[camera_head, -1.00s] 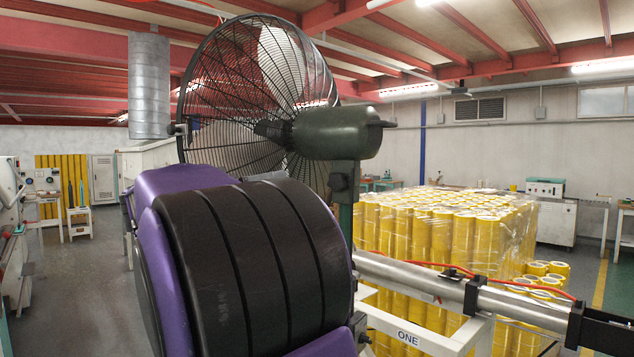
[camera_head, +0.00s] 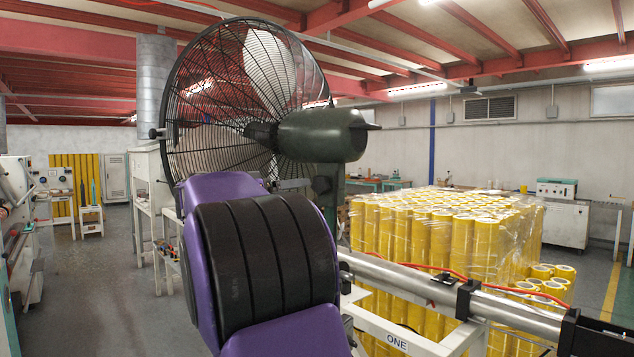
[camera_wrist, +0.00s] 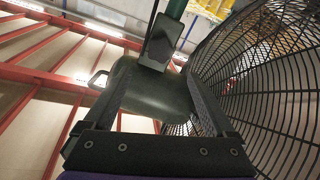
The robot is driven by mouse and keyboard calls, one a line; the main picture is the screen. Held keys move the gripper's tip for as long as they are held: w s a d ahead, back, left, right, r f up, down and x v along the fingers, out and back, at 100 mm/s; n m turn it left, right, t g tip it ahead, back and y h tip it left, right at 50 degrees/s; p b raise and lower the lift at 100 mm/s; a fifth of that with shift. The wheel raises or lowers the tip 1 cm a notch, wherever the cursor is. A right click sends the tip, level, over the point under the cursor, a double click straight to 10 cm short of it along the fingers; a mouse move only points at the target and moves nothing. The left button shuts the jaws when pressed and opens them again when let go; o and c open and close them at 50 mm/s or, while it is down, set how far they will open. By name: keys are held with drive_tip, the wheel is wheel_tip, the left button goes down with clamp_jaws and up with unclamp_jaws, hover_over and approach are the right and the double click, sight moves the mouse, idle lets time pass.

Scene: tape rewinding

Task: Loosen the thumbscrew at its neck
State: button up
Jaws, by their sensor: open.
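The large fan has a black wire cage (camera_head: 215,85) and a dark green motor housing (camera_head: 322,135). Its neck, below the housing, carries a dark block (camera_head: 322,185) on the green post. I cannot make out the thumbscrew itself. In the wrist view the dark block (camera_wrist: 162,42) sits on the post just beyond the fingertips. My gripper (camera_wrist: 158,75) is open and empty, its fingers either side of the housing (camera_wrist: 155,95) as seen from here; touching or apart I cannot tell. In the head view my purple and black arm hides most of the gripper.
The cage (camera_wrist: 275,80) is close on the right in the wrist view. A metal tube (camera_head: 410,285) and a white frame marked ONE (camera_head: 397,341) stand right of my arm. Wrapped yellow rolls (camera_head: 430,230) are stacked behind. Open floor (camera_head: 95,270) lies to the left.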

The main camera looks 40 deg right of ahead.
sight(318, 183)
drive_tip(key=p+x, duration=0.2)
drive_tip(key=x, duration=0.9)
drive_tip(key=shift+w+d, duration=0.1)
drive_tip(key=shift+w, duration=0.05)
drive_tip(key=c, duration=1.4)
